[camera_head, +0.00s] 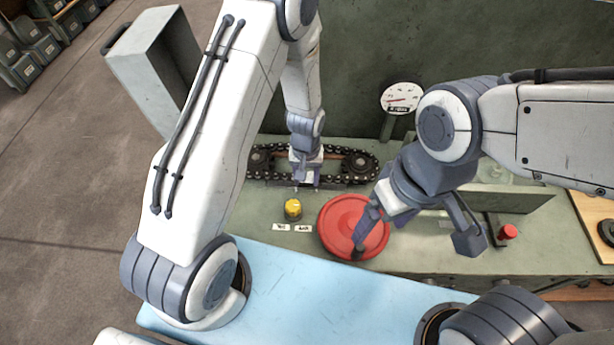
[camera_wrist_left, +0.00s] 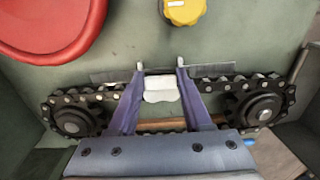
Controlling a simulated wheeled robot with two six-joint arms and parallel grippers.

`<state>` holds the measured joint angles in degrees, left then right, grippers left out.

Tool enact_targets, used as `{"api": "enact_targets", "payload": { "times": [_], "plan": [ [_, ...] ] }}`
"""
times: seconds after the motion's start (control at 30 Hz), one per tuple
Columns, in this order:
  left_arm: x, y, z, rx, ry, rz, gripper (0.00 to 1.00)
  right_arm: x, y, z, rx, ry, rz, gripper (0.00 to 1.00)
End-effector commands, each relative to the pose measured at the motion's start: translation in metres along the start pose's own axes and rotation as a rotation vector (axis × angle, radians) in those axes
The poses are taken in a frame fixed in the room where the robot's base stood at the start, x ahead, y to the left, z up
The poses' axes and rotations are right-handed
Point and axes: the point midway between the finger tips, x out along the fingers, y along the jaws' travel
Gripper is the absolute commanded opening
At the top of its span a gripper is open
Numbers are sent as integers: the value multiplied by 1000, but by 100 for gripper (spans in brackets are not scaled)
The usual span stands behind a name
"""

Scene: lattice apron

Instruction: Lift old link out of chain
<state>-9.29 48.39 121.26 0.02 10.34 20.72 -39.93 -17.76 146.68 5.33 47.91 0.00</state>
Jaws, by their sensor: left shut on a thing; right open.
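The dark chain (camera_head: 342,180) runs around two sprockets on the bench at the back; it also shows in the left wrist view (camera_wrist_left: 215,84). A pale, whitish link (camera_wrist_left: 160,88) sits between my left fingers, in line with the near run of chain. My left gripper (camera_head: 305,187) is shut on this link, and its fingers (camera_wrist_left: 159,67) flank it in the left wrist view. Whether the link still touches the chain ends is hidden by the fingers. My right gripper (camera_head: 415,243) is open and empty, with one finger over the red round dish.
The red round dish (camera_head: 335,222) lies in front of the chain. A yellow knob (camera_head: 293,209) with two white labels stands left of it. A gauge (camera_head: 401,97) stands behind, and a red-topped knob (camera_head: 508,232) is at right. A blue surface (camera_head: 300,290) lies in front.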

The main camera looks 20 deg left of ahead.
Motion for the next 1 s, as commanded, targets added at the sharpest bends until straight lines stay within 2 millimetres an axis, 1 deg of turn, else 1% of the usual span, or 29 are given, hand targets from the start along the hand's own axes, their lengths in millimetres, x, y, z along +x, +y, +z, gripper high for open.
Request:
{"api": "enact_targets", "payload": {
  "times": [0.17,0.33,0.47,0.6,0.67,0.8,1.0],
  "plan": [
    [-1,0,0,0,1,0,0,0,0,0,0,0,0,82],
    [-8,0,0,0,2,1,0,2,0,0,0,0,0,82],
    [-21,0,-1,0,4,1,0,6,0,0,0,0,0,82],
    [-43,0,-1,0,6,2,0,12,1,1,0,0,0,82],
    [-48,11,11,6,3,1,0,15,1,1,0,0,0,82],
    [-68,33,36,8,5,2,0,22,2,1,0,0,0,82],
    [-93,59,67,7,3,2,0,28,2,2,0,0,0,82]
  ]
}}
